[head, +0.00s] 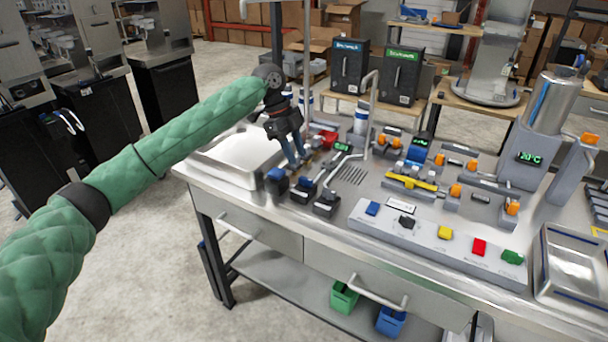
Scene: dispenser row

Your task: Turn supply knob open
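Several orange knobs stand on the grey fittings of the steel bench, one near the middle (383,139), one further right (456,191) and one near the right end (512,207). I cannot tell which control is the supply knob. My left gripper (299,163) points down at the left part of the bench, beside a small red part (327,139) and behind the black blocks. Its two fingers show, but their gap and anything between them are too small to make out. My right gripper is not in view.
Black blocks (328,203) with levers stand near the bench's front edge. A grey panel (430,236) with coloured blocks lies in front. A shallow steel tray (240,150) is at left, another (580,265) at right.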

